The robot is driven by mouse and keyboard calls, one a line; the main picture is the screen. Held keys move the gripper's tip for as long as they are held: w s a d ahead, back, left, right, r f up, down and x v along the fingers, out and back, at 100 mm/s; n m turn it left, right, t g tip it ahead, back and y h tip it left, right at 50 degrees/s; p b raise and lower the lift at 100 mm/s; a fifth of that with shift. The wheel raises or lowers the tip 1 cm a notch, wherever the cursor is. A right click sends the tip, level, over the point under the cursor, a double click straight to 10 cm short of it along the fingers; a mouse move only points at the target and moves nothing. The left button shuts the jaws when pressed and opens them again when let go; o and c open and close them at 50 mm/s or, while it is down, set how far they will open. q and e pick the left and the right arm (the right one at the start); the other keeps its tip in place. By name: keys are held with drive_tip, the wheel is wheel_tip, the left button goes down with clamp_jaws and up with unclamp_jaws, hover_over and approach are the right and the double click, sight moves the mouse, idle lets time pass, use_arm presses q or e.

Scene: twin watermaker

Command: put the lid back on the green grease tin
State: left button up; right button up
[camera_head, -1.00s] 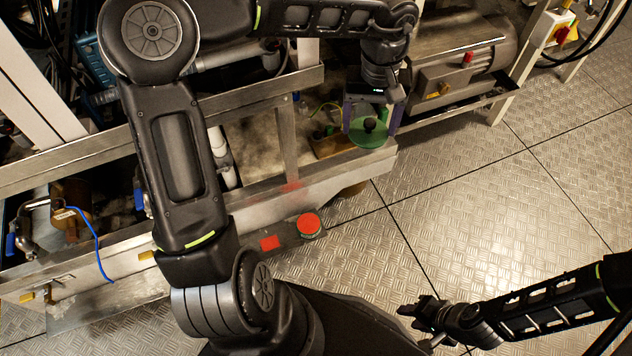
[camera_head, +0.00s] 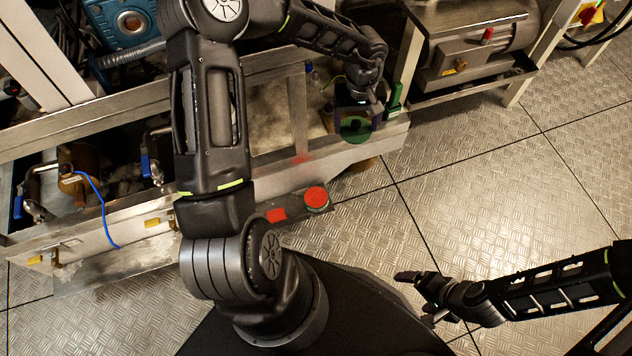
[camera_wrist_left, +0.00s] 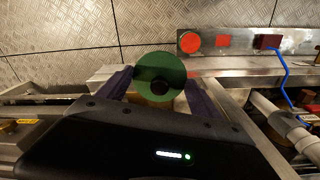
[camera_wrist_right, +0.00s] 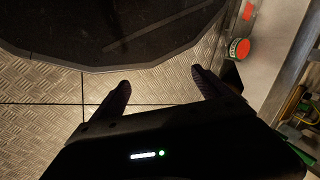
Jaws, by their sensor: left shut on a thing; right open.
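The green lid (camera_head: 355,128), a round disc with a dark knob, is in my left gripper (camera_head: 357,112), above the front rail near its right end. In the left wrist view the lid (camera_wrist_left: 150,66) lies between the two fingers (camera_wrist_left: 160,88), knob showing. The tin (camera_head: 316,198) stands open on a narrow grey ledge in front of the rail, its red contents showing. Its green side shows in the right wrist view (camera_wrist_right: 238,50). The lid is apart from the tin, up and right of it in the head view. My right gripper (camera_head: 418,294) is open and empty above the floor.
A red square (camera_head: 276,215) lies on the ledge left of the tin. The metal front rail (camera_head: 270,180) runs behind the ledge. A motor (camera_head: 475,45) stands at the back right, and a blue cable (camera_head: 101,210) hangs at left. The plate floor (camera_head: 500,180) at right is clear.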

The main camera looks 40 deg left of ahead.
use_arm(q)
drive_tip(key=s+a+f, duration=0.2)
drive_tip(key=f, duration=0.5)
drive_tip(key=s+a+f, duration=0.1)
drive_tip(key=f, duration=0.5)
use_arm(e)
drive_tip(key=shift+o, duration=0.9)
drive_tip(key=shift+d+f+b, duration=0.1)
drive_tip(key=shift+f+b, duration=0.25)
drive_tip(key=shift+f, duration=0.1)
use_arm(q)
hover_over(316, 197)
wheel_tip(316, 197, down, 11)
drive_tip(key=shift+r, duration=0.15)
use_arm(e)
drive_tip(key=shift+w+f, duration=0.1)
drive_tip(key=shift+f, duration=0.15)
use_arm(q)
drive_tip(key=shift+b, duration=0.3)
wheel_tip(316, 197, down, 4)
drive_tip(key=b, duration=0.5)
drive_tip(key=shift+f, duration=0.2)
drive_tip(key=shift+f+b, duration=0.55)
drive_tip(key=shift+f, duration=0.4)
use_arm(e)
wheel_tip(316, 197, down, 6)
drive_tip(key=w+d, duration=0.1)
drive_tip(key=shift+w+d, duration=0.25)
drive_tip(key=shift+w, duration=0.05)
